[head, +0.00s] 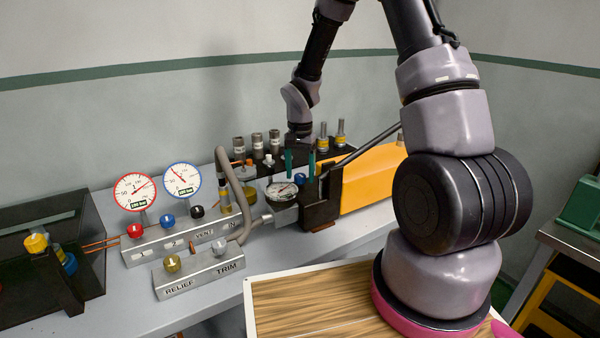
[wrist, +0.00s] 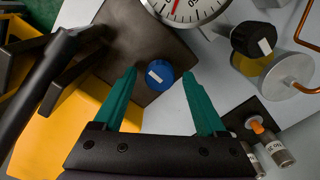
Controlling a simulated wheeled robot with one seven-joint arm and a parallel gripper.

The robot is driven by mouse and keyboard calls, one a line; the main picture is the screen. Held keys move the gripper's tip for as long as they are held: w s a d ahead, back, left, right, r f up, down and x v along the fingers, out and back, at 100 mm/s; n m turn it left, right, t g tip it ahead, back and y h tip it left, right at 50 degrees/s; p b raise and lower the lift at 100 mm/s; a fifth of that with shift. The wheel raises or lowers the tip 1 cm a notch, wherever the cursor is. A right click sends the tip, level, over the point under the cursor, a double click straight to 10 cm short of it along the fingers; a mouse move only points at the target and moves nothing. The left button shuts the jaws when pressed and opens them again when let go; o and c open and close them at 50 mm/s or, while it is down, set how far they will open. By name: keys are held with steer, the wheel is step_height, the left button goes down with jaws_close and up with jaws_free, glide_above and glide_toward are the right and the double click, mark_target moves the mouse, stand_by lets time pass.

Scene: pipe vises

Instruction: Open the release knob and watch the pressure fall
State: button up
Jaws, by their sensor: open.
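A blue knob with a white mark (wrist: 159,75) sits on a dark plate of the hand pump. It also shows in the head view (head: 300,178). My gripper (head: 299,168) is open and points down over the pump. In the wrist view the blue knob appears between its green fingertips, with clear space on both sides. No contact shows. A white-faced round gauge (head: 281,192) stands beside the knob; in the wrist view its dial (wrist: 188,8) is cut off at the top edge. The knob carries no readable label.
The yellow pump body (head: 372,180) and its dark lever (head: 362,149) lie right of my gripper. Red-rimmed (head: 135,191) and blue-rimmed (head: 181,180) gauges stand left, behind a manifold with RELIEF (head: 172,263) and TRIM (head: 219,245) knobs. Several fittings stand behind the pump.

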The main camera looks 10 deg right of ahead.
jaws_close()
steer(key=n, duration=1.1)
steer(key=shift+n, duration=2.2)
